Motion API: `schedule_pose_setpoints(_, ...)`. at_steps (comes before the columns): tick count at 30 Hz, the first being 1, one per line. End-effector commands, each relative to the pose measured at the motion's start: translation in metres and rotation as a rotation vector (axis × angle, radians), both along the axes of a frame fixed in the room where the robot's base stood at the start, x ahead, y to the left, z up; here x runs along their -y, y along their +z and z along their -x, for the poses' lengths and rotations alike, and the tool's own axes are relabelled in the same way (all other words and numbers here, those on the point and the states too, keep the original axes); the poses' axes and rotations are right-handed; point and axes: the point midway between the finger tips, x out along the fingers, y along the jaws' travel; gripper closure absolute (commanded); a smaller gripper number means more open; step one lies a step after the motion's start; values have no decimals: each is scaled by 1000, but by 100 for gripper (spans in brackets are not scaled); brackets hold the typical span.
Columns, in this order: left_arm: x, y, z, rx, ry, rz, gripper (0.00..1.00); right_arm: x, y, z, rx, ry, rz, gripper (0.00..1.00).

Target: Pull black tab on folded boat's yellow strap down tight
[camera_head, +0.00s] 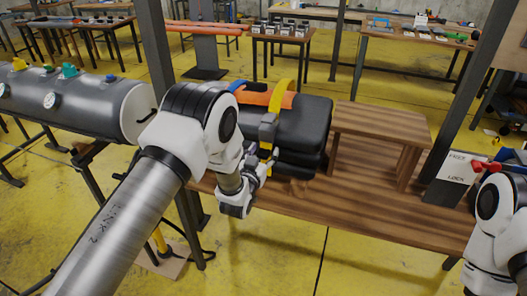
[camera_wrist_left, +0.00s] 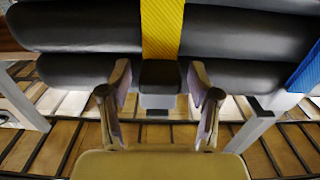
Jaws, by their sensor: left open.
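The folded boat (camera_head: 305,125) is a stack of thick black folds on the wooden table. A yellow strap (camera_head: 270,128) runs over it and down its front side. The wrist view shows the strap (camera_wrist_left: 162,28) ending in a black tab (camera_wrist_left: 160,77). My left gripper (camera_wrist_left: 159,78) is open, with one finger on each side of the tab. Gaps show between the fingers and the tab. In the head view my left gripper (camera_head: 262,172) is low at the boat's front, and my arm hides part of the boat.
The boat rests on a wooden table (camera_head: 360,215) with a raised wooden shelf (camera_head: 380,122) to its right. A FREE/LOCK sign (camera_head: 452,178) stands at the table's right end. A grey cylindrical tank (camera_head: 75,100) is at left. Dark posts rise around the table.

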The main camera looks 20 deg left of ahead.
Motion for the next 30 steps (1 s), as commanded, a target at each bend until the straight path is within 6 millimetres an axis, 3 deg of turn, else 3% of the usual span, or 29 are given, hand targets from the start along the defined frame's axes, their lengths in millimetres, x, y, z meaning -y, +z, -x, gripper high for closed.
schedule_pose_setpoints(1,0,0,0,0,0,0,38,0,0,0,0,0,0,0)
schedule_pose_setpoints(2,0,0,0,0,0,0,45,0,0,0,0,0,0,0)
schedule_pose_setpoints(6,0,0,0,0,0,0,94,0,0,0,0,0,0,0)
schedule_pose_setpoints(7,0,0,0,0,0,0,100,0,0,0,0,0,0,0)
schedule_pose_setpoints(14,0,-9,0,0,0,0,100,0,-8,0,0,0,0,0)
schedule_pose_setpoints(24,0,-79,1,-2,0,0,100,0,-66,0,-1,0,0,0)
schedule_pose_setpoints(30,0,-79,1,-3,-1,0,100,0,-65,0,0,0,0,0)
